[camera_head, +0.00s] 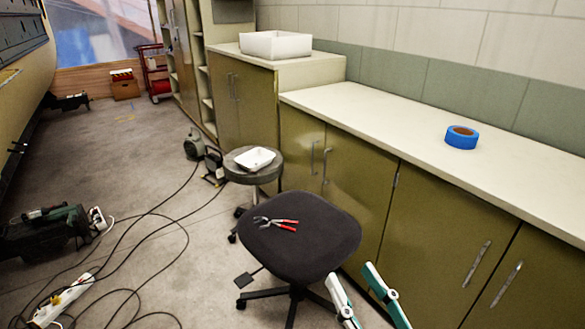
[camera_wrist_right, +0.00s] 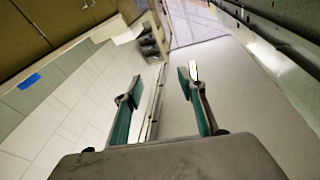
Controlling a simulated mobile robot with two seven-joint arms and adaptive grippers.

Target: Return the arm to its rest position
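My right gripper (camera_head: 352,274) shows at the bottom of the head view, in front of the olive cabinets and to the right of the black chair. Its two teal and pale fingers are spread apart with nothing between them. The right wrist view also shows this gripper (camera_wrist_right: 160,78) open and empty, its fingers clear of any object. The rest of the right arm is out of the head view. My left gripper is not in view.
Red-handled pliers (camera_head: 276,224) lie on the black chair (camera_head: 315,245). A blue tape roll (camera_head: 461,137) sits on the pale counter (camera_head: 400,125). A white tray (camera_head: 254,159) is on a stool (camera_head: 236,172). Cables and a power strip (camera_head: 65,299) lie on the left floor.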

